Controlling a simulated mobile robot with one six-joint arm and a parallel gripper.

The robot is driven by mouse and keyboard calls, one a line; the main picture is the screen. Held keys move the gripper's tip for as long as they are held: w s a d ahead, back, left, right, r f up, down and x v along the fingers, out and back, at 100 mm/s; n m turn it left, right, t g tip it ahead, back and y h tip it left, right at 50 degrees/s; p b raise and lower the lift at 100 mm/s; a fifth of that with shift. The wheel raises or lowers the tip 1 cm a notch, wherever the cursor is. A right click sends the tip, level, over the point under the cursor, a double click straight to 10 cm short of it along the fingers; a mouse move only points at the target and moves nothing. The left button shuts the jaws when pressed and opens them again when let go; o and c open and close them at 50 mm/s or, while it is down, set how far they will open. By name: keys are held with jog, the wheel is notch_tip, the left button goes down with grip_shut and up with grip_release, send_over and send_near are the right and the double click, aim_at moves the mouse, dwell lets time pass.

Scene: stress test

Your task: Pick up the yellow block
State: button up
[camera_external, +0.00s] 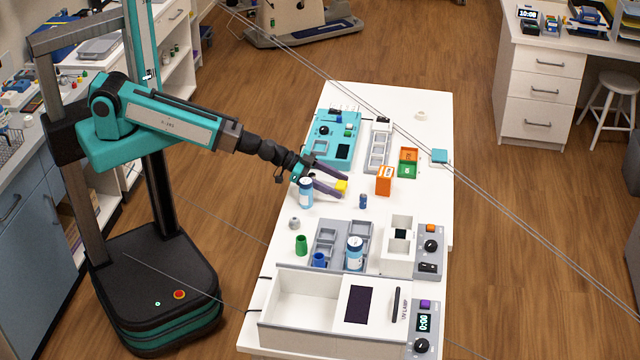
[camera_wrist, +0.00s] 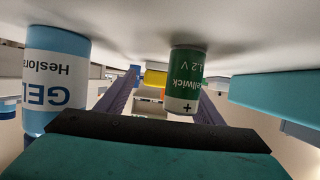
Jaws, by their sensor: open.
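The yellow block (camera_external: 341,186) lies on the white table, at the tips of my gripper (camera_external: 343,188) in the external view. In the wrist view, which looks upside down, the yellow block (camera_wrist: 155,78) shows small and far between my two dark fingers, partly hidden by a green cylinder (camera_wrist: 187,85). My gripper is open, low over the table, with its fingers spread. I cannot tell whether the block is fully between the fingertips. No finger is seen touching it.
A blue-and-white can (camera_external: 305,192) stands close beside my gripper; it also looms in the wrist view (camera_wrist: 55,80). An orange box (camera_external: 384,181) and a small blue cylinder (camera_external: 363,201) stand to the right. A teal device (camera_external: 325,150) sits behind. Grey trays (camera_external: 330,235) are in front.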

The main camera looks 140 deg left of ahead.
jog(key=shift+c, duration=0.4)
jog(key=c, duration=1)
jog(key=shift+r, duration=0.25)
jog(key=shift+c, duration=0.2)
notch_tip(320, 180, up, 10)
jog(key=p, duration=0.4)
jog(key=shift+f, duration=0.2)
